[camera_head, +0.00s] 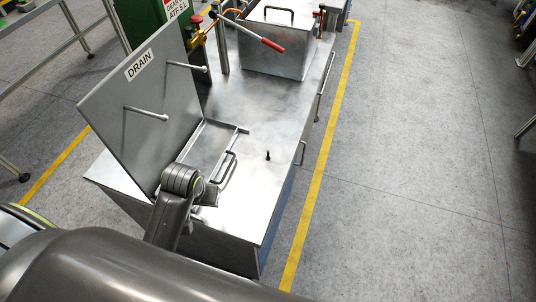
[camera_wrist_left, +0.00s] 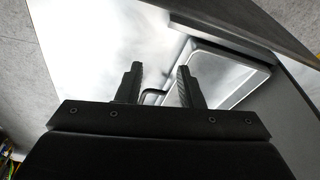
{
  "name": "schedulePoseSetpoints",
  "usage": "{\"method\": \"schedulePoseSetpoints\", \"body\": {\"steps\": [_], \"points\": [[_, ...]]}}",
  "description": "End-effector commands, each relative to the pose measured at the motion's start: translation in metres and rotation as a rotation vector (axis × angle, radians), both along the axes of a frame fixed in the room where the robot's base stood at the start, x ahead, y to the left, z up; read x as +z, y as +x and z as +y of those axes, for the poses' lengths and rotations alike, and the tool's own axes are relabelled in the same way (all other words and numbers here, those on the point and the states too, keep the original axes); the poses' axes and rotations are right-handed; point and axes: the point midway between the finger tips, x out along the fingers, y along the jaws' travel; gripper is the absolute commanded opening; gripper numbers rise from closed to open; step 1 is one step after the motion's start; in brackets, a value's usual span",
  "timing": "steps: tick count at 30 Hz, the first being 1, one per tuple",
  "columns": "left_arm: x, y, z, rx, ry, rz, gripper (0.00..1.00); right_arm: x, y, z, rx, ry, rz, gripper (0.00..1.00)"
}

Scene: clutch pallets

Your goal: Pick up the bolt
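The bolt (camera_head: 268,156) is small and dark and appears to stand upright on the bare steel bench top (camera_head: 285,130). My left arm reaches in from the lower left. Its gripper (camera_head: 209,195) is over the near part of the bench, to the left of and nearer than the bolt, and apart from it. In the left wrist view the two fingers (camera_wrist_left: 160,67) are spread with nothing clearly held between them. I cannot make out the bolt in that view. My right gripper is not in view.
A tray with handles (camera_head: 208,147) lies left of the bolt, below an upright panel marked DRAIN (camera_head: 135,100) with pegs. A metal box (camera_head: 277,48) and a red-handled lever (camera_head: 262,40) are at the back. Bench top around the bolt is clear.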

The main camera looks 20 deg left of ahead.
Motion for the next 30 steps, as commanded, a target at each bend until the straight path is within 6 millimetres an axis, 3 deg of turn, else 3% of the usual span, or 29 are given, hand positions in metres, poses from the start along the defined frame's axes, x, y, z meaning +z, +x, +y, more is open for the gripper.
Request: {"method": "schedulePoseSetpoints", "body": {"steps": [8,12,18,25,30], "points": [[0.008,0.094,-0.029,0.069,-0.065,0.059,0.34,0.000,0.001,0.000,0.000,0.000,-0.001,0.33],[0.030,0.150,-0.052,0.115,-0.090,0.109,0.34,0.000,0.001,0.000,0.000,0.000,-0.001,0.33],[0.075,0.213,-0.084,0.173,-0.103,0.173,0.34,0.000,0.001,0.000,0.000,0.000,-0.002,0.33],[0.113,0.245,-0.105,0.213,-0.097,0.217,0.34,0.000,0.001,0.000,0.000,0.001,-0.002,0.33],[0.112,0.249,-0.109,0.222,-0.095,0.227,0.34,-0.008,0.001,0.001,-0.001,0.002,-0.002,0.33]]}}
